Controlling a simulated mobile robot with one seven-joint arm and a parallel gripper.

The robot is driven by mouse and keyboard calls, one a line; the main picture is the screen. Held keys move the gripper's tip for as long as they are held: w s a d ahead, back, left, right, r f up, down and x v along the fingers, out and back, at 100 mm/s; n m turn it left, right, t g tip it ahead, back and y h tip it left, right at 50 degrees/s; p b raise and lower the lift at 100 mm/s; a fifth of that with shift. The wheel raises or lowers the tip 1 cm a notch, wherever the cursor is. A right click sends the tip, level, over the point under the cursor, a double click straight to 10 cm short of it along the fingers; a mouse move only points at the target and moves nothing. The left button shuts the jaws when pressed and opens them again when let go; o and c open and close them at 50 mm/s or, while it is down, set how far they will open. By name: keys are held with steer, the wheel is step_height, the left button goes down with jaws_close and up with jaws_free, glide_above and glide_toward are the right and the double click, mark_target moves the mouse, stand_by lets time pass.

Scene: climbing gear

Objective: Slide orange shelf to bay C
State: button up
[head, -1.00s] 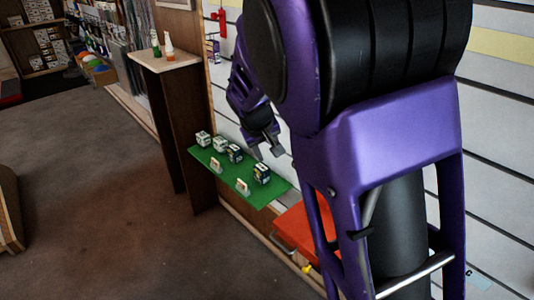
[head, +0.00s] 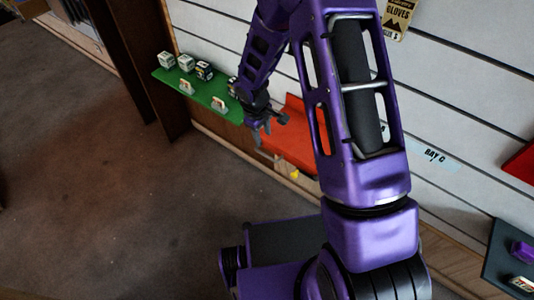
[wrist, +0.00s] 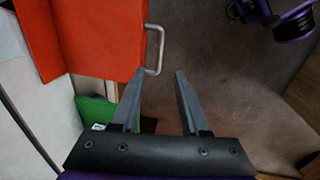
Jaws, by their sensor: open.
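The orange shelf (head: 295,138) is mounted on the slatted wall, just right of the green shelf and partly hidden behind my arm in the head view. In the wrist view the orange shelf (wrist: 95,35) fills the upper left, with a metal bar handle (wrist: 157,50) on its edge. My gripper (head: 268,128) is at the shelf's left front in the head view. In the wrist view my gripper (wrist: 161,76) is open, its fingertips just short of the handle, with nothing between them. The BAY C label (head: 433,156) is on the wall right of my arm.
The green shelf (head: 215,101) left of the orange one carries several small boxes. A dark shelf (head: 492,262) with a purple item stands at the lower right, and a red piece (head: 521,165) is at the right edge. Open floor (head: 90,200) lies at left.

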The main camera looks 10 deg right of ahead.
mark_target(267, 157)
steer(key=f, duration=0.4)
steer(key=w+d+f+b, duration=0.1)
steer(key=f, duration=0.7)
steer(key=shift+w+d+b, duration=0.3)
steer(key=shift+b, duration=0.05)
jaws_close()
stand_by(0.7)
